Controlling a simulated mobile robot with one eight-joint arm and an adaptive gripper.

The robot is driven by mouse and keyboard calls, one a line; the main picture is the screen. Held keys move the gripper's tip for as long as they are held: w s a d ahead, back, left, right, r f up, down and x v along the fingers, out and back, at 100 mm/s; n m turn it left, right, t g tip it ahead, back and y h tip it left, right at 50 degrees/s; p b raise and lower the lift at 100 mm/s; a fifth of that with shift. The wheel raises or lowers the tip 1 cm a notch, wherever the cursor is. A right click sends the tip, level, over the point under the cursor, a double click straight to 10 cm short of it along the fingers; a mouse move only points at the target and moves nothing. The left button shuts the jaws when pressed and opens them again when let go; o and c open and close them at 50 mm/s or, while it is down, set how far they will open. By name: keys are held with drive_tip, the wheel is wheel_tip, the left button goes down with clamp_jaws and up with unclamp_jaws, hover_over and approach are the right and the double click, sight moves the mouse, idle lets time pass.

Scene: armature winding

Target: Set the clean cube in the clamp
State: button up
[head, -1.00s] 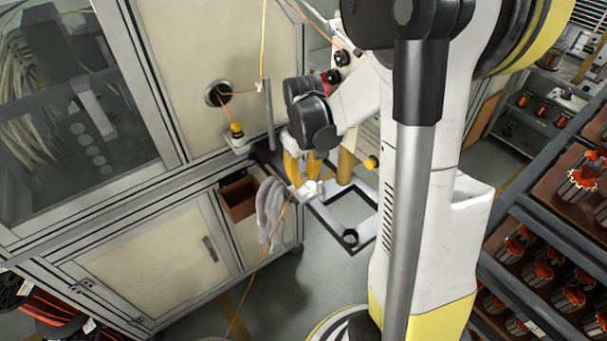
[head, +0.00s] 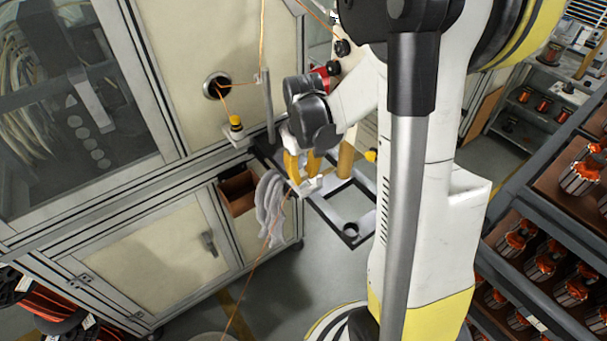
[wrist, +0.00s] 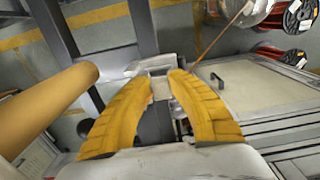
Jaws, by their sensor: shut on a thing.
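My gripper (head: 305,178) has yellow fingers pointing down at the edge of the dark metal frame. In the wrist view the fingertips (wrist: 164,76) are close together around a small pale block (wrist: 159,84), which looks like the clean cube; the fingers partly hide it. A pale, clamp-like bracket (head: 309,188) sits on the frame's edge right at the fingertips, with an orange wire (head: 274,224) leading away from it. I cannot tell whether the cube is inside the clamp or just above it.
A tan cylinder (head: 346,160) stands close beside the gripper and also shows in the wrist view (wrist: 45,105). Grey rags (head: 270,205) and a brown bin (head: 238,192) hang on the cabinet (head: 140,250). Racks of armatures (head: 540,235) stand at the right.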

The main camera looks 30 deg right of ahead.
drive_tip(key=shift+f, duration=0.15)
drive_tip(key=shift+f+b, duration=0.8)
drive_tip(key=shift+b, duration=0.05)
drive_tip(key=o, duration=0.7)
drive_tip(key=shift+a, duration=0.1)
drive_tip(key=shift+o, duration=0.2)
drive_tip(key=shift+r, duration=0.1)
